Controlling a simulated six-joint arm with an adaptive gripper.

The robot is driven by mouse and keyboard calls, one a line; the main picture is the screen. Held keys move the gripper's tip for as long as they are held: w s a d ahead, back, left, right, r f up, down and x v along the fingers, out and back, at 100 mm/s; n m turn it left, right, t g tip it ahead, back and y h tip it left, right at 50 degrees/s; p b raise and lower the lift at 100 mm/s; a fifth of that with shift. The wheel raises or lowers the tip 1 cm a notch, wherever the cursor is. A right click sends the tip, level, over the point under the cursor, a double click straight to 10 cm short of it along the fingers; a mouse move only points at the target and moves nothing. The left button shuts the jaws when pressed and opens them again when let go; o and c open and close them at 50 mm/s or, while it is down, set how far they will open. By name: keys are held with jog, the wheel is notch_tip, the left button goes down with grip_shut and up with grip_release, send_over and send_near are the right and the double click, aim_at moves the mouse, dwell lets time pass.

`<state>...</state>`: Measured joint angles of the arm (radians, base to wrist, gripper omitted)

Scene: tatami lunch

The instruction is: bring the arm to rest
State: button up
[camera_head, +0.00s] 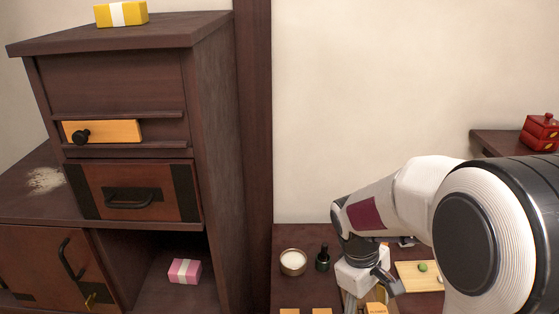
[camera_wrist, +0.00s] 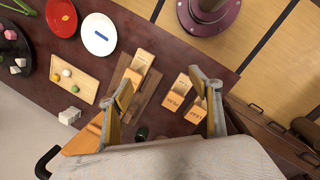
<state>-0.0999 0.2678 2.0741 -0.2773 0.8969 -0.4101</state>
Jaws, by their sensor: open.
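My gripper (camera_head: 368,292) hangs low over the dark table (camera_head: 300,236) at the lower right of the head view, with my white arm reaching in from the right. In the wrist view my gripper (camera_wrist: 160,82) shows two separated fingers with nothing held between them. Pale wooden blocks (camera_wrist: 143,62) with small lettering lie on the table beyond and between the fingers. One block lies over a darker brown board (camera_wrist: 150,90). The arm hides part of the table in the head view.
A wooden board with small balls (camera_wrist: 75,96), a red plate (camera_wrist: 61,18) and a white plate (camera_wrist: 99,35) lie nearby. A white-filled bowl (camera_head: 293,262) and a dark bottle (camera_head: 323,259) stand left of my gripper. A dark cabinet (camera_head: 215,120) rises at left.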

jog(key=s+a+r+m+t+y, duration=0.1)
jog(key=s+r+m+t, duration=0.5)
jog(key=s+r, duration=0.9)
jog(key=shift+s+a+r+m+y, duration=0.25)
jog(key=shift+s+a+m+y, duration=0.15)
jog(key=shift+s+m+y, duration=0.5)
jog(key=shift+s, duration=0.1)
dwell(0.8)
